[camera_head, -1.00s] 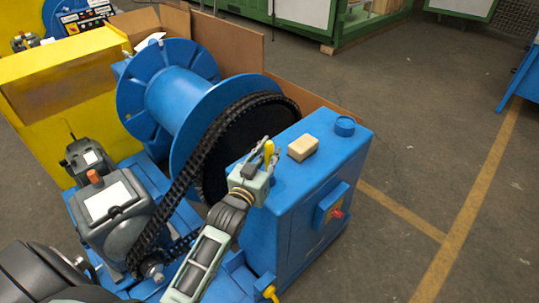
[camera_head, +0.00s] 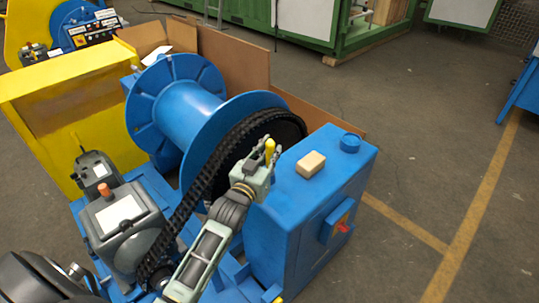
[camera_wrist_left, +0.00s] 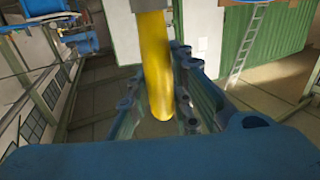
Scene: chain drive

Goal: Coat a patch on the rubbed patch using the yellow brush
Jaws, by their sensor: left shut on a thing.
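My left gripper (camera_head: 272,157) is shut on the yellow brush (camera_head: 269,147), whose yellow end stands up between the fingers. It is beside the top left edge of the blue cabinet (camera_head: 285,215), close to the black chain (camera_head: 222,150). In the left wrist view the brush (camera_wrist_left: 158,70) hangs from the top between the finger links, and a wide blue surface fills the bottom. The bristles are not clear to see. I cannot make out the rubbed patch. My right gripper is not in view.
The blue drum (camera_head: 185,112) stands behind the chain. A grey motor (camera_head: 122,225) is at left, near the yellow box (camera_head: 40,130). Open floor lies to the right.

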